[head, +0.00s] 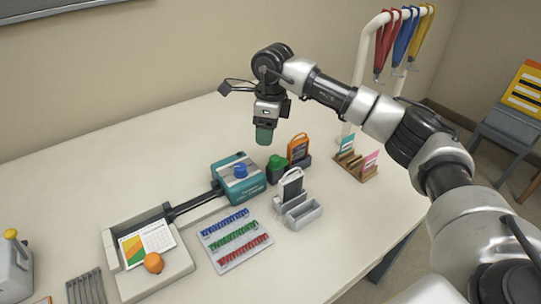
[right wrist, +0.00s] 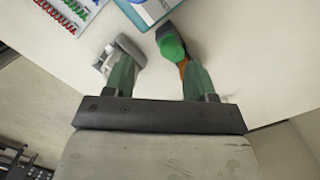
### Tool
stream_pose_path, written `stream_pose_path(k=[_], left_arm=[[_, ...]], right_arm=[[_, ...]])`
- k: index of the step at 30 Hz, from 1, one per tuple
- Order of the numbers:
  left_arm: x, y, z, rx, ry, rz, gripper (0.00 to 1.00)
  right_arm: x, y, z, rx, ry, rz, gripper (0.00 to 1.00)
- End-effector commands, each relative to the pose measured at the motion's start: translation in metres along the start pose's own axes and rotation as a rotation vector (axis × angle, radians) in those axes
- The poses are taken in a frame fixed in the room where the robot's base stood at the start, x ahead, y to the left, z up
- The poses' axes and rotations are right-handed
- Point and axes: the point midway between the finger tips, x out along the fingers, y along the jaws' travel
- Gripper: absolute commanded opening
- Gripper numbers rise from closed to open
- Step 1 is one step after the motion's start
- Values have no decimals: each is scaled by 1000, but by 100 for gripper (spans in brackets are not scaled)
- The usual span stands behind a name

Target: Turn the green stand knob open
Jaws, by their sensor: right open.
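The knob also shows in the right wrist view (right wrist: 172,48), beyond my fingertips and nearer the right one. My right gripper (head: 264,136) points down in the air above the stand, touching nothing. In the right wrist view its two green fingers (right wrist: 158,75) are spread apart with nothing between them. My left gripper is not in view.
The teal laminator (head: 238,180) with a blue knob stands left of the green stand. An orange badge holder (head: 298,148) stands close behind right, and a grey stand with a badge (head: 291,186) in front. A tray of coloured clips (head: 235,239) lies nearer. A wooden card rack (head: 356,166) stands right.

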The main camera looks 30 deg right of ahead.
Motion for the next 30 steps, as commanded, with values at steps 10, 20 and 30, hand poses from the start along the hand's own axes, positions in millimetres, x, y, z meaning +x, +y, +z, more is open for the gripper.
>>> stream_pose_path(k=[10,20,30], left_arm=[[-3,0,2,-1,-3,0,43],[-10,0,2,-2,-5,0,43],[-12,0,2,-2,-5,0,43]], right_arm=[[18,-14,-23,30,95,-36,56],[77,-16,-28,30,90,-36,56],[96,-17,-29,29,88,-38,56]])
